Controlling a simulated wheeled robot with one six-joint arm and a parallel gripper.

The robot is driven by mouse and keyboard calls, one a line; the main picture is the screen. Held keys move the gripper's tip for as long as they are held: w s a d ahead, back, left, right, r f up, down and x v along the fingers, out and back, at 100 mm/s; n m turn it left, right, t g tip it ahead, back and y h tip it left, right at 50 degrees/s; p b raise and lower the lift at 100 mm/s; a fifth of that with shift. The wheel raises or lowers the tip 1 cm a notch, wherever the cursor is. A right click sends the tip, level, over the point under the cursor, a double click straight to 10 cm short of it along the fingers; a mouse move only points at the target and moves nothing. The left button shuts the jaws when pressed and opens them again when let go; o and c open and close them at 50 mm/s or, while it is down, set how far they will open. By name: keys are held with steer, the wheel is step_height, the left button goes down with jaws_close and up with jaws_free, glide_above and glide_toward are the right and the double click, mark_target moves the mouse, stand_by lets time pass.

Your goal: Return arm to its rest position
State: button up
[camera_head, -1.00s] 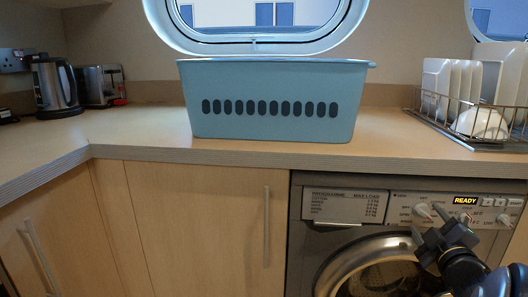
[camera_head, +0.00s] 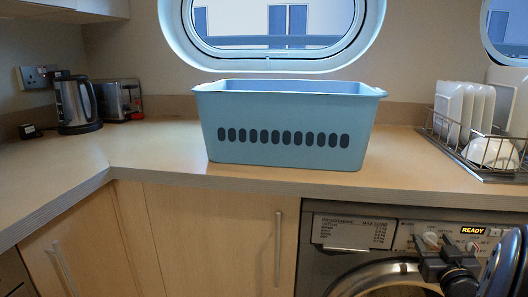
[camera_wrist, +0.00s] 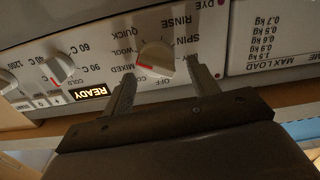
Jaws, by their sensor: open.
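My gripper (camera_head: 449,250) is at the lower right of the head view, in front of the washing machine's control panel (camera_head: 407,234). In the wrist view my gripper (camera_wrist: 162,72) has its two fingers apart, with nothing held between them. I cannot tell whether the fingers touch the panel. A lit READY display (camera_wrist: 91,91) is to the left of the dial there. The washing machine door (camera_head: 385,279) shows only in part below the panel.
A blue basket (camera_head: 285,130) stands on the counter (camera_head: 170,145) under the oval porthole (camera_head: 272,25). A dish rack (camera_head: 465,155) with white plates (camera_head: 465,105) is at the right. A kettle (camera_head: 77,103) and toaster (camera_head: 118,100) are at the left. Cabinet doors (camera_head: 210,230) are below.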

steer(key=shift+d+r+m+p, duration=0.2)
steer(key=shift+m+p, duration=0.55)
steer(key=shift+m, duration=0.35)
steer(key=v, duration=0.8)
steer(key=shift+f+p, duration=0.2)
steer(key=shift+p, duration=0.15)
